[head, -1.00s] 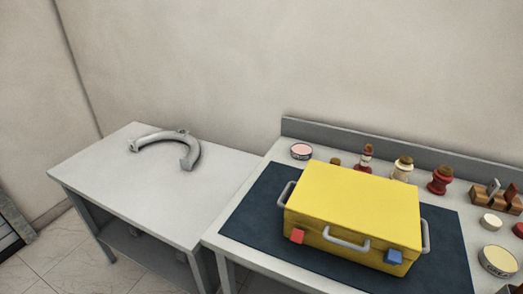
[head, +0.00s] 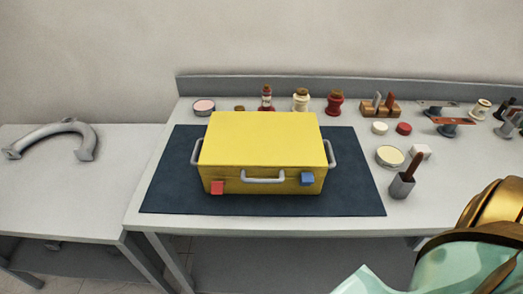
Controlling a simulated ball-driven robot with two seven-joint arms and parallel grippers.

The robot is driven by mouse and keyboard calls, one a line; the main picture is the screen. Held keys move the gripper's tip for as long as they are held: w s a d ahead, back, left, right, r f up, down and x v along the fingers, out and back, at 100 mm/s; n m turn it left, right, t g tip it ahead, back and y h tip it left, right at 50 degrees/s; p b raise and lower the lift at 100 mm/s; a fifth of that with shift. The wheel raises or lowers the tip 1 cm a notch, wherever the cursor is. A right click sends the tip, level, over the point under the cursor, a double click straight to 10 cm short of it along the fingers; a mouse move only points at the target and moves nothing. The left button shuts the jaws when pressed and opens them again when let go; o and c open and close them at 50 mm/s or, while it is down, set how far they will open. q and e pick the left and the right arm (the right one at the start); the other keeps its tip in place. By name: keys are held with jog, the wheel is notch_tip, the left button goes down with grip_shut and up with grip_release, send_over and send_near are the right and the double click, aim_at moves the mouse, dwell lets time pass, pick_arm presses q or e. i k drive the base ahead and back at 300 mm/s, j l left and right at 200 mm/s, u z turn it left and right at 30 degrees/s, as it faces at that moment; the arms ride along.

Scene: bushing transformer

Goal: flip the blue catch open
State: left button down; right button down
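A yellow box (head: 262,140) with a closed lid stands on a dark blue mat (head: 165,190) on the workbench. The blue catch (head: 307,179) is on the box's front face, toward the right. A red catch (head: 217,188) is on the same face, toward the left. A grey handle (head: 262,179) sits between them, and grey handles are on both ends. Neither of my grippers is in view, and nothing touches the box.
Jars (head: 301,99), tins (head: 390,156), a wooden rack (head: 380,106) and a small pot with a tool (head: 401,186) stand behind and right of the mat. A curved grey part (head: 50,131) lies on the left table. A gold and pale green object (head: 470,245) fills the lower right corner.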

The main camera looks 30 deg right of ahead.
aim_at(306, 179)
jog(key=z, duration=1.5)
jog(key=l+z, duration=0.15)
jog(key=l, duration=0.35)
jog(key=k, duration=0.05)
